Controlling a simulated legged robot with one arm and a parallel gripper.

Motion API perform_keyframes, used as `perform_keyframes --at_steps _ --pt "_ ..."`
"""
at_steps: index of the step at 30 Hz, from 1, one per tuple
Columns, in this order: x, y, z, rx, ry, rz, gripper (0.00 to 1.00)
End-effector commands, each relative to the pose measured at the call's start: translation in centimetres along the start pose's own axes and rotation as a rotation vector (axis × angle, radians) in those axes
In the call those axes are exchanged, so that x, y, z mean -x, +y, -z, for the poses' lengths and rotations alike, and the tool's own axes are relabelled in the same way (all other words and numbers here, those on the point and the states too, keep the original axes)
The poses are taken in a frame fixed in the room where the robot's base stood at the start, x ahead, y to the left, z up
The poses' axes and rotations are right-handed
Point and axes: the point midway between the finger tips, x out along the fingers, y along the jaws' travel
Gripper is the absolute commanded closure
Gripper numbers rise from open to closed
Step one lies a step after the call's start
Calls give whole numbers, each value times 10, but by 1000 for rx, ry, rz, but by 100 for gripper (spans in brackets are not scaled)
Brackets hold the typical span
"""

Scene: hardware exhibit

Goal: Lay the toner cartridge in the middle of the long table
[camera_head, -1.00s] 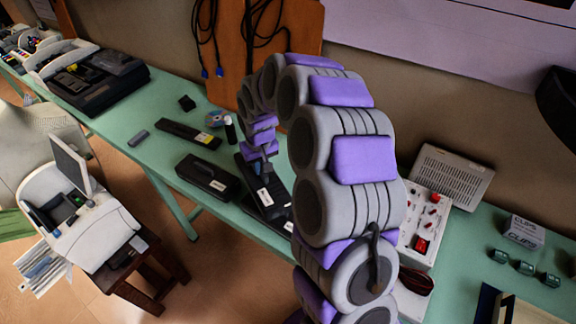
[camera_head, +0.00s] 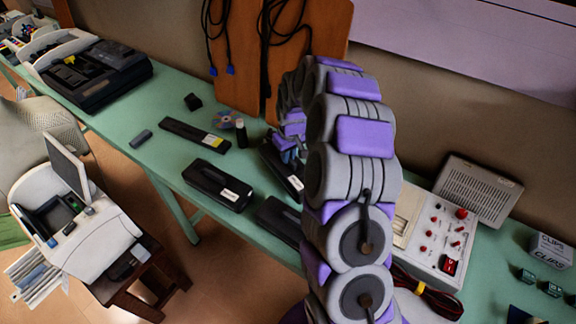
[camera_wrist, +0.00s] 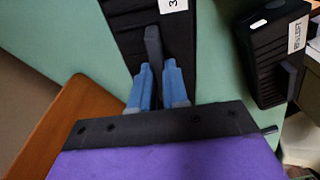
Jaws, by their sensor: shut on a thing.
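A black toner cartridge with a white label (camera_wrist: 135,45) is between the two blue fingers of my gripper (camera_wrist: 156,72), which are shut on its grey ridge in the wrist view. In the head view this cartridge (camera_head: 290,183) is at the green long table (camera_head: 165,98), partly hidden by my arm; my gripper (camera_head: 287,155) is at its far end. I cannot tell how high it is above the table. A second black cartridge (camera_head: 215,186) lies on the table to its left. A third (camera_head: 277,218) lies nearer, partly behind my arm.
A flat black bar with a yellow label (camera_head: 195,134), a small dark bottle (camera_head: 241,133) and a small black block (camera_head: 193,101) lie farther left. A brown board with cables (camera_head: 240,95) leans at the wall. A control box (camera_head: 435,240) stands right of my arm.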

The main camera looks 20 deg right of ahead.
Motion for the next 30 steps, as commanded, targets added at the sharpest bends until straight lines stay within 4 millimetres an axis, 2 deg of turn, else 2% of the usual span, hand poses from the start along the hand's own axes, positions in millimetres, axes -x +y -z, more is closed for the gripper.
perform_keyframes --at_steps 5,12,22,23,30 --pt "-12 1 -2 -1 1 -1 100" --pt "-41 3 -5 -3 4 1 100" --pt "-42 0 -4 -1 3 -2 100" --pt "-42 0 -5 -1 3 -2 84" --pt "-42 1 -5 -2 2 0 62"
